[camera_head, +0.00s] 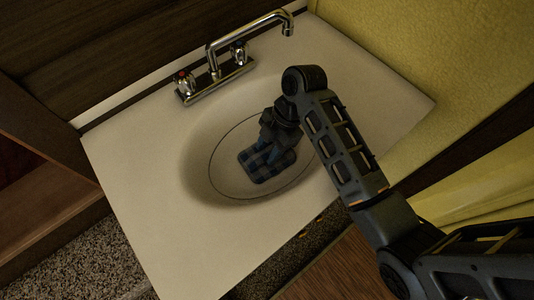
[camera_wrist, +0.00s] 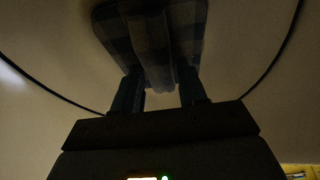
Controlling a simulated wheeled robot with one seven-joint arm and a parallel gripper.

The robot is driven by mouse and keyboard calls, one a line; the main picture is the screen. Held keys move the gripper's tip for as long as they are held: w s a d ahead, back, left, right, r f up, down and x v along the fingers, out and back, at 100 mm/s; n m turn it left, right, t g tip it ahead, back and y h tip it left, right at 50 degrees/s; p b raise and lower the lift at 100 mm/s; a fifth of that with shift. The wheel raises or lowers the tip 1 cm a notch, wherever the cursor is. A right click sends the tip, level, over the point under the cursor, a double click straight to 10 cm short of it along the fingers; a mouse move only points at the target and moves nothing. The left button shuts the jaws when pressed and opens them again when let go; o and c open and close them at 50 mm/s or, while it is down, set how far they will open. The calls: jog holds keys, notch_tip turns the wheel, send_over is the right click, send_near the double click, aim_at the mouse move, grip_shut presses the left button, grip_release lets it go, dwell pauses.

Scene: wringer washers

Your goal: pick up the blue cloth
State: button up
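The blue cloth (camera_head: 262,167) is dark blue and grey checked. It lies in the basin of the white sink (camera_head: 218,190), near the drawn oval line. My gripper (camera_head: 272,138) points down over the cloth's upper part and hides some of it. In the wrist view the cloth (camera_wrist: 190,24) is ahead, with a raised fold running down between the two fingers of my gripper (camera_wrist: 161,85). The fingers are apart, one on each side of this fold. The picture is too dark to tell whether they press on it.
A chrome faucet (camera_head: 217,70) with two handles stands at the sink's back edge, its spout reaching toward my arm. A yellow wall (camera_head: 420,50) is close on the right. Wooden cabinetry (camera_head: 40,200) stands at the left. The counter (camera_head: 135,165) left of the basin is clear.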

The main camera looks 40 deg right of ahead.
grip_shut()
jog(key=shift+r, duration=0.1)
